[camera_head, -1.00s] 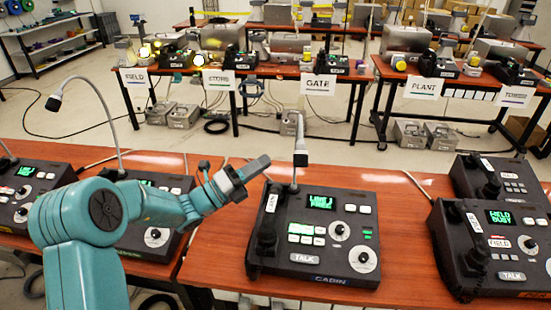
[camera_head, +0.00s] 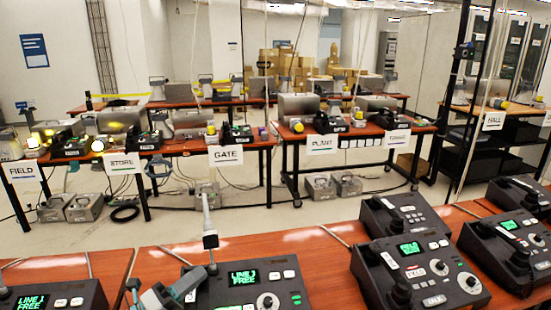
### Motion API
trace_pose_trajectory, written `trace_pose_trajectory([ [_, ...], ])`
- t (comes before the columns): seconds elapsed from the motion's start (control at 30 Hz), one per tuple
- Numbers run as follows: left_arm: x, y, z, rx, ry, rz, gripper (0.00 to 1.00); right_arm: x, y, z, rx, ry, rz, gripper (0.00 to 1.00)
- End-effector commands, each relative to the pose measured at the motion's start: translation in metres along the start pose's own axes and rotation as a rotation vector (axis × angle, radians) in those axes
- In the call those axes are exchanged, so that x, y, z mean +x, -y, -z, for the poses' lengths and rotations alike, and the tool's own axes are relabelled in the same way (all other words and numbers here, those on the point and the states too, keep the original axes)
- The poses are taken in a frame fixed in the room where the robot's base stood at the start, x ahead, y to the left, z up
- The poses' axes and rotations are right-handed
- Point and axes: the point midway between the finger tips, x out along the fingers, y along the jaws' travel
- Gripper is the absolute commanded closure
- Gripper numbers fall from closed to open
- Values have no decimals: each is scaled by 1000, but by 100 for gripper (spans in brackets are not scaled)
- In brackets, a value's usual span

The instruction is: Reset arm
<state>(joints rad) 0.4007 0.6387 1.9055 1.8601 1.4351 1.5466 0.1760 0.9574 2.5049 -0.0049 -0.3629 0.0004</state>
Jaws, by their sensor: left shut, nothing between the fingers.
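My left gripper (camera_head: 188,284) shows at the bottom edge, left of centre, its grey fingers shut and empty. It is in front of the left part of a dark paging console (camera_head: 235,297) whose green screen reads "LINE 1 FREE". I cannot tell whether it touches the console. A gooseneck microphone (camera_head: 210,241) rises from that console just above the gripper. Most of my left arm is below the picture. My right gripper is not in view.
Another console (camera_head: 50,299) is at bottom left. More consoles (camera_head: 420,268) crowd the right side of the near table (camera_head: 320,255). Behind an open floor (camera_head: 270,220), far tables carry phones and signs such as GATE (camera_head: 226,156) and PLANT (camera_head: 320,144).

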Motion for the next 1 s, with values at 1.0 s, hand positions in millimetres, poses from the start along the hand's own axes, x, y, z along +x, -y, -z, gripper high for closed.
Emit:
trace_pose_trajectory([
  [1.0, -227, -186, 350, 2176, -1910, 1145, 100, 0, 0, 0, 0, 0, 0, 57],
])
